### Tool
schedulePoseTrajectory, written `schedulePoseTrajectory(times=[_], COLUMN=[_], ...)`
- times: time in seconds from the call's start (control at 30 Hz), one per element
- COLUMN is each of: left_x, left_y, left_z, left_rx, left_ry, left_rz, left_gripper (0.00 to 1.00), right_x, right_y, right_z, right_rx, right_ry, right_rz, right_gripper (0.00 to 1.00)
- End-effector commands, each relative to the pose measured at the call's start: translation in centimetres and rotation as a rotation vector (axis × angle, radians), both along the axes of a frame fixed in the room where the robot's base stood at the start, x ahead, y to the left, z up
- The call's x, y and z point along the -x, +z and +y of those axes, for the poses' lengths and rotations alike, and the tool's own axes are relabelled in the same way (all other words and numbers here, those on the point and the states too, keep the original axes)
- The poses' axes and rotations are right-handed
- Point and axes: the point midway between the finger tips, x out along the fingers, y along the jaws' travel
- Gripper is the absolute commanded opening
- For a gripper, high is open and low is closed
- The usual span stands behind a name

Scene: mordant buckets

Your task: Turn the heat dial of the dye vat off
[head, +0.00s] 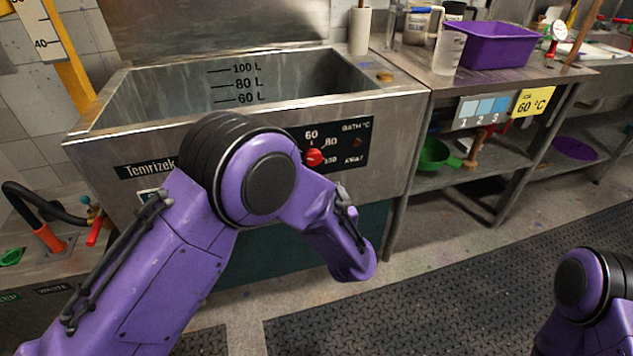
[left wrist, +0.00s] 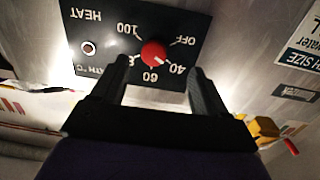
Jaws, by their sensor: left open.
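The dye vat (head: 390,110) is a steel tank with litre marks inside. Its black control panel (head: 352,160) is on the front wall, partly covered by my left arm. The red heat dial (head: 314,158) shows just beyond the arm. In the left wrist view the dial (left wrist: 153,53) appears upside down, ringed by OFF, 40, 60, 80 and 100. I cannot tell its exact setting. My left gripper (left wrist: 160,67) is open, its fingers reaching toward the panel on either side of the dial, with no visible contact. My right gripper is out of view.
A steel bench at right holds a purple bin (head: 490,45) and jugs. A green bowl (head: 433,153) sits on its lower shelf. A hose with a red-handled valve (head: 97,230) is at left. A dark floor mat (head: 440,290) lies in front, mostly clear.

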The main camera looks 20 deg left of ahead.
Motion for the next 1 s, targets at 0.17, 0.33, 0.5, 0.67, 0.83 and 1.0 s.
schedulePoseTrajectory(times=[0.17,0.33,0.5,0.67,0.83,1.0], left_x=[-2.0,-5.1,-7.9,-9.2,-9.3,-9.3], left_y=[1.8,1.7,1.7,1.7,1.8,1.7], left_z=[-0.3,1.9,3.6,4.5,4.6,4.6], left_rx=[-0.014,-0.014,-0.015,-0.016,-0.017,-0.017], left_ry=[0.033,0.03,0.026,0.025,0.024,0.024], left_rz=[-0.038,-0.036,-0.035,-0.034,-0.034,-0.034], left_gripper=[0.74,0.74,0.74,0.74,0.74,0.48], right_x=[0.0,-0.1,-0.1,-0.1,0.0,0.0], right_y=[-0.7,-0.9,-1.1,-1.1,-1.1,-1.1], right_z=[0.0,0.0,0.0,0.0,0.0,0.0], right_rx=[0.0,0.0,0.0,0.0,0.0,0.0], right_ry=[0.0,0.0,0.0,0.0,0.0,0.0], right_rz=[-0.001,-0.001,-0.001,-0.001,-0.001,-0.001], right_gripper=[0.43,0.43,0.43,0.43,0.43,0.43])
